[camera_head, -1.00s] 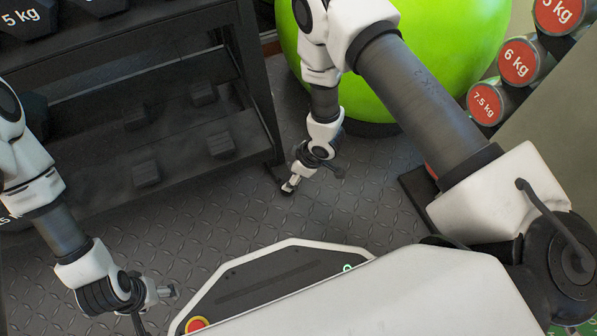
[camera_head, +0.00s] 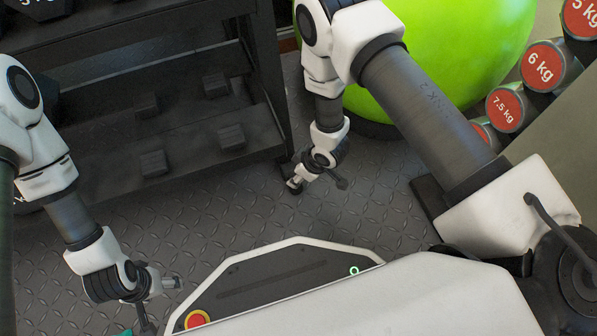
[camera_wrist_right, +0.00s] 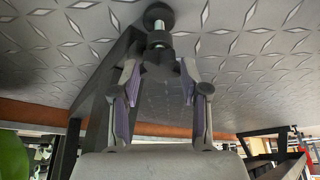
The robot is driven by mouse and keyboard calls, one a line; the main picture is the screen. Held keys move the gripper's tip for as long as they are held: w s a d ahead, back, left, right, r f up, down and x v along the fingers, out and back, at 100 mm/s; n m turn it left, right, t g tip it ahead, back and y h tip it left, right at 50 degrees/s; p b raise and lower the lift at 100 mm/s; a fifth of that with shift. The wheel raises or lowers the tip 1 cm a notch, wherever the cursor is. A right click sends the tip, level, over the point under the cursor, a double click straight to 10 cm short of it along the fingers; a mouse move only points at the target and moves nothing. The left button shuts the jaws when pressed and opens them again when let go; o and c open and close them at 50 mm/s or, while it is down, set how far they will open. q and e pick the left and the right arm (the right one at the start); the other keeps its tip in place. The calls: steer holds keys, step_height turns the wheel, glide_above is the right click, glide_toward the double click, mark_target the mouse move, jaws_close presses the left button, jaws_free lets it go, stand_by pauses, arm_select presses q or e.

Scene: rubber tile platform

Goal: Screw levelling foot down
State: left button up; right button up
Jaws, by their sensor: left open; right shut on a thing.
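The levelling foot (camera_wrist_right: 158,16) shows in the right wrist view as a round dark disc against the patterned floor, with a short bright stem behind it. My right gripper (camera_wrist_right: 160,68) has its two fingers on either side of a dark piece at the stem's end and is shut on it. The finger contact is partly hard to make out. In the head view my right gripper (camera_head: 295,186) is low at the foot of the black rack's front corner leg, and the foot itself is too small to tell there. My left gripper (camera_head: 172,283) is open and empty, over the floor at lower left.
The black rack (camera_head: 268,100) with dumbbells fills the upper left. A big green ball (camera_head: 450,50) lies behind my right arm. Red-ended dumbbells (camera_head: 540,65) stand at upper right. Patterned floor (camera_head: 225,215) is clear between my two grippers.

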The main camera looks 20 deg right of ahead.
steer(key=shift+r+n+p, duration=0.1)
steer(key=shift+n+p, duration=0.35)
steer(key=shift+n, duration=0.15)
steer(key=shift+g, duration=0.3)
steer(key=o, duration=1.6)
step_height(320, 180, up, 7)
steer(key=p, duration=0.7)
